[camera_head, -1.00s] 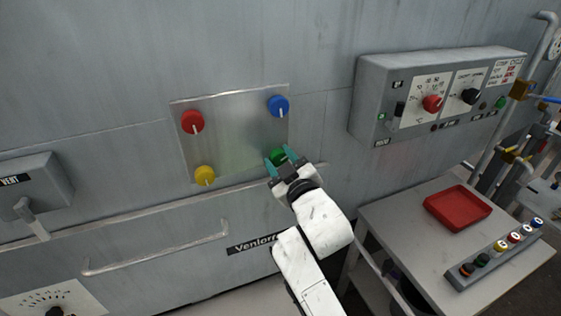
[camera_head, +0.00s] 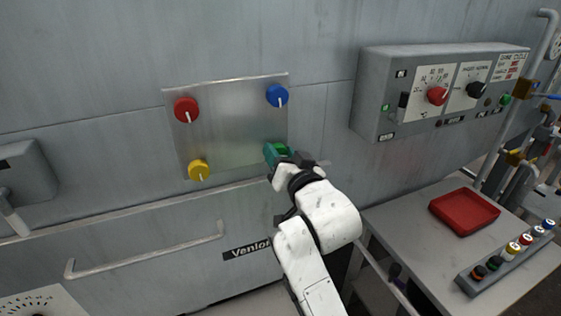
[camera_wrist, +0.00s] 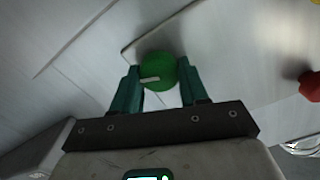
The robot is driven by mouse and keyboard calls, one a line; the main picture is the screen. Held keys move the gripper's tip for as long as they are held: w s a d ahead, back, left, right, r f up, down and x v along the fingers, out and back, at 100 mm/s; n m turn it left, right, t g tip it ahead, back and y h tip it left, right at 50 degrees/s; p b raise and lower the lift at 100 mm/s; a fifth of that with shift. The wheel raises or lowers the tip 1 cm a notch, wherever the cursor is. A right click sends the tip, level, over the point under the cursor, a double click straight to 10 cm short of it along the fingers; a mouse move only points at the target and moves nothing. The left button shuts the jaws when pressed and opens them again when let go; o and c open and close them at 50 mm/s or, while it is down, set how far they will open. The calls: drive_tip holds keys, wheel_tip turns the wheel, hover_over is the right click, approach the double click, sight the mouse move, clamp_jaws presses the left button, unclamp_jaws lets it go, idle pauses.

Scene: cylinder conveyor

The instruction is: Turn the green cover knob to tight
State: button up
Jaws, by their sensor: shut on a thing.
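The green knob (camera_wrist: 158,70) sits at a corner of the metal cover plate (camera_head: 228,125), the lower right corner in the head view. In the wrist view its pale pointer line runs roughly sideways. My gripper (camera_wrist: 157,84) is shut on the green knob, with one teal finger on each side of it. In the head view my gripper (camera_head: 279,152) hides most of the knob. The plate's other knobs are red (camera_head: 186,109) at upper left, blue (camera_head: 277,95) at upper right and yellow (camera_head: 199,169) at lower left.
A grey control box (camera_head: 380,95) with a red and a black dial juts from the wall at right. Below it a bench (camera_head: 420,235) holds a red tray (camera_head: 464,211) and a rack of small coloured pieces (camera_head: 510,257). A handle bar (camera_head: 145,250) runs along the lower wall.

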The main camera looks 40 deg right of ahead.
drive_tip(key=m+b, duration=0.3)
drive_tip(key=m, duration=0.3)
drive_tip(key=m+b, duration=0.3)
drive_tip(key=m, duration=0.3)
drive_tip(key=shift+d+f, duration=0.1)
drive_tip(key=shift+f, duration=0.1)
drive_tip(key=shift+m, duration=0.4)
drive_tip(key=o, duration=1.1)
drive_tip(key=shift+c, duration=0.2)
drive_tip(key=shift+s, duration=0.1)
drive_tip(key=v, duration=1)
drive_tip(key=shift+s, duration=0.3)
